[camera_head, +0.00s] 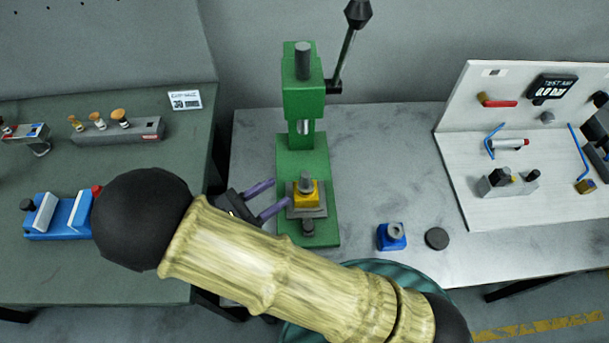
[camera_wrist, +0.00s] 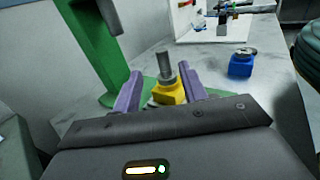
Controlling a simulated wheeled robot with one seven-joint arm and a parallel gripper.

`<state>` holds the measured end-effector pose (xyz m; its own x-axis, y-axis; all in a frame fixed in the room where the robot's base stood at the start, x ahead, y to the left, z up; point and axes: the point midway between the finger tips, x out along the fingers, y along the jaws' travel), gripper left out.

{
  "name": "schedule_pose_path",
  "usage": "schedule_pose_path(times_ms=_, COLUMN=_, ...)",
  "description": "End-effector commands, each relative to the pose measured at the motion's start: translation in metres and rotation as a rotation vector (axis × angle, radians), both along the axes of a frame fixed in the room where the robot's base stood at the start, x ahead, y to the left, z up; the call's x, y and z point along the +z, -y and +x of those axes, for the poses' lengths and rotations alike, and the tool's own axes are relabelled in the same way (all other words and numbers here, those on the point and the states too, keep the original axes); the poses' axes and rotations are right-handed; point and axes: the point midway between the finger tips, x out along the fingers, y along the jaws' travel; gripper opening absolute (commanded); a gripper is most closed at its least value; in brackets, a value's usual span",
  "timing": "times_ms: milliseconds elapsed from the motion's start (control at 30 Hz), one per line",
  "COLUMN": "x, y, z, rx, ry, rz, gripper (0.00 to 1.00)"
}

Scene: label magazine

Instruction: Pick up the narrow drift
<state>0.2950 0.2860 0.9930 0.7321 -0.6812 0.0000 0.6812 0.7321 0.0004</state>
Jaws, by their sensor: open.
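A grey upright pin (camera_head: 306,182), which looks like the narrow drift, stands in a yellow block (camera_head: 299,199) on the base of the green press (camera_head: 317,170). In the wrist view the pin (camera_wrist: 166,66) and yellow block (camera_wrist: 168,93) appear between my two purple fingers. My gripper (camera_head: 280,194) is open and empty, just left of the yellow block in the head view, with its fingers pointing toward it. I cannot tell whether a finger touches the block. The block's lower part is partly hidden by my gripper in the wrist view.
A blue block with a grey ring (camera_head: 391,237) and a dark disc (camera_head: 437,238) lie right of the press. The press ram (camera_head: 304,127) hangs above the pin. A grey rack (camera_head: 117,133) stands on the left bench. A white test station (camera_head: 495,170) stands at right.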

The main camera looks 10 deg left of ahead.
Motion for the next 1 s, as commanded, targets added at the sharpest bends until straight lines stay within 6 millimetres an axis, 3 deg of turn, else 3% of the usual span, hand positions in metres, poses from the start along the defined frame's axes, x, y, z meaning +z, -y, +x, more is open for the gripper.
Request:
schedule_pose_path(times_ms=200, x=0.001, y=0.024, z=0.025, rx=-0.003, ry=0.000, rz=-0.003, gripper=0.43)
schedule_pose_path(times_ms=667, x=0.001, y=0.029, z=0.030, rx=0.002, ry=0.000, rz=-0.001, gripper=0.43)
schedule_pose_path(times_ms=1000, x=0.000, y=0.061, z=0.061, rx=0.001, ry=-0.001, rz=-0.002, gripper=0.43)
